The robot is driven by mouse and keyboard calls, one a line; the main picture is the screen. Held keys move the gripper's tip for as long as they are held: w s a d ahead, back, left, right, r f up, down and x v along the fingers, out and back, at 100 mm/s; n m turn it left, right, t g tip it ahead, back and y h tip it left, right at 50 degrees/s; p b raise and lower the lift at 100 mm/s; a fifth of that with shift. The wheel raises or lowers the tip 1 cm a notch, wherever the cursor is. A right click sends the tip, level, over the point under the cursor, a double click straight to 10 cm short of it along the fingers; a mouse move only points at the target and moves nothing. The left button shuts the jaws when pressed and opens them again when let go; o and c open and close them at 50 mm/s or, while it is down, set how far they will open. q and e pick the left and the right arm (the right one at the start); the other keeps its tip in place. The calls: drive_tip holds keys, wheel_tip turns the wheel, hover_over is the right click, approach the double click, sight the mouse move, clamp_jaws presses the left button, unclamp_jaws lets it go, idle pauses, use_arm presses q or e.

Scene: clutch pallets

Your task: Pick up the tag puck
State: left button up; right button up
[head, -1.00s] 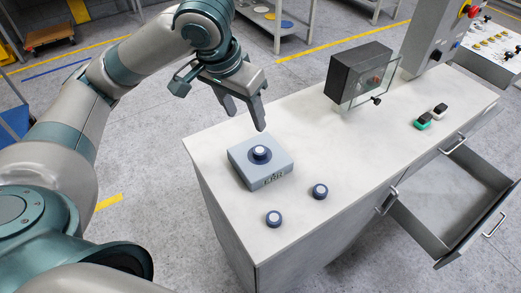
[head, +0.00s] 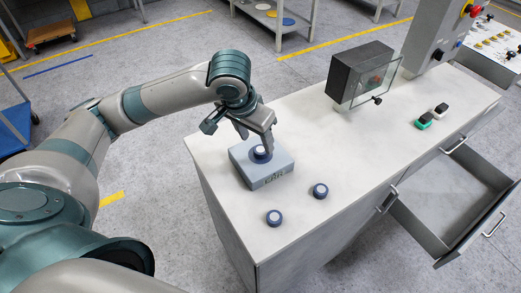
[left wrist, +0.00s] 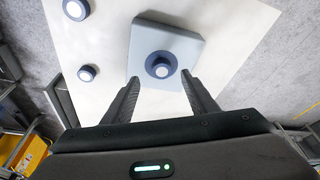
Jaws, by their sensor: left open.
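In the left wrist view the same puck (left wrist: 161,65) lies just ahead of and between my fingertips. My left gripper (head: 258,145) is open and empty, its fingers close above the box; it also shows in the left wrist view (left wrist: 162,82). Two similar pucks lie on the worktop in front of the box, one on the right (head: 320,191) and one nearer (head: 273,218). Which one is the tag puck I cannot tell. My right gripper is not in view.
A dark box with a clear hinged panel (head: 360,72) stands farther back on the worktop (head: 330,150). A green-and-black and a black-and-white item (head: 424,121) lie at the right. An open drawer (head: 440,205) juts out from the cabinet's right side.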

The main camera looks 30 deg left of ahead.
sight(261, 149)
use_arm(q)
drive_tip(key=shift+f, duration=0.2)
drive_tip(key=p+x, duration=0.1)
drive_tip(key=x, duration=0.3)
drive_tip(key=shift+w+a, duration=0.1)
drive_tip(key=shift+w, duration=0.1)
drive_tip(key=shift+w+f, duration=0.2)
drive_tip(key=shift+f, duration=0.35)
drive_tip(key=c, duration=1.2)
drive_tip(key=shift+c, duration=0.2)
drive_tip(key=shift+r, duration=0.1)
